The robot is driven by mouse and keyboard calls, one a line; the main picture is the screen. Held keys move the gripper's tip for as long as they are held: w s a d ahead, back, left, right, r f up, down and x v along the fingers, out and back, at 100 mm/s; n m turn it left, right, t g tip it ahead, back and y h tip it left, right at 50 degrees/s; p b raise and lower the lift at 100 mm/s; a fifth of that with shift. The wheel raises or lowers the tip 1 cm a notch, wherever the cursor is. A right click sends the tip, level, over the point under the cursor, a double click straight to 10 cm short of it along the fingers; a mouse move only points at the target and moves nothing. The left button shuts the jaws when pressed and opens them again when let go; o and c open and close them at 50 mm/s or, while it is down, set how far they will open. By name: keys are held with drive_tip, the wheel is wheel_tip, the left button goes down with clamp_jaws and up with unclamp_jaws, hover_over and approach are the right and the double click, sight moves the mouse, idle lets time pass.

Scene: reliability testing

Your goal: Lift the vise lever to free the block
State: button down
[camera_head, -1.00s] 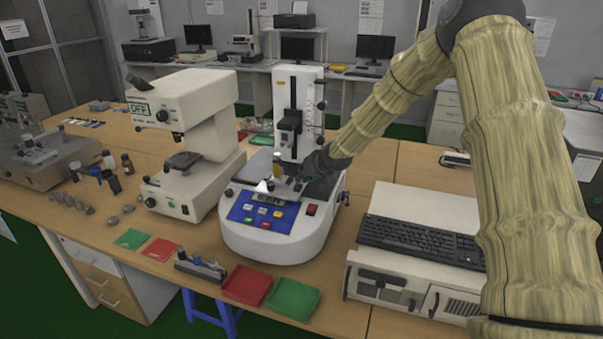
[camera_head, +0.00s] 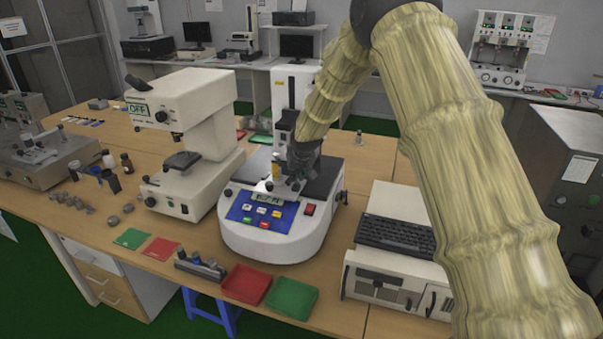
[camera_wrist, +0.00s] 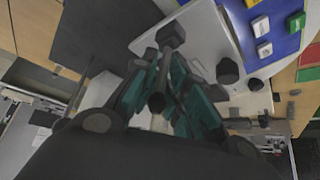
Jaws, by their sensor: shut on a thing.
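My gripper (camera_head: 299,176) is at the vise on the platform of the white testing machine (camera_head: 272,238). In the wrist view, my gripper's teal-padded fingers (camera_wrist: 168,95) are closed around a dark bar with a rounded end, which looks like the vise lever (camera_wrist: 165,62). The vise itself (camera_head: 277,188) is small in the head view and partly hidden by my gripper. Dark knobs and a pale plate show beside the fingers in the wrist view. I cannot make out the block.
The blue button panel (camera_head: 262,213) is just in front of the vise. A white microscope (camera_head: 190,120) stands close on the left. A keyboard (camera_head: 397,237) on a beige unit is to the right. Red (camera_head: 246,284) and green (camera_head: 291,297) trays lie in front.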

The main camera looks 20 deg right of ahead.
drive_tip(key=shift+w+a+r, duration=0.1)
drive_tip(key=shift+w+r, duration=0.1)
drive_tip(key=shift+r, duration=0.15)
drive_tip(key=c, duration=1.6)
unclamp_jaws()
drive_tip(key=shift+o, duration=0.2)
drive_tip(key=shift+s+a, duration=0.1)
drive_tip(key=shift+s, duration=0.05)
drive_tip(key=shift+f, duration=0.15)
drive_tip(key=v, duration=1.2)
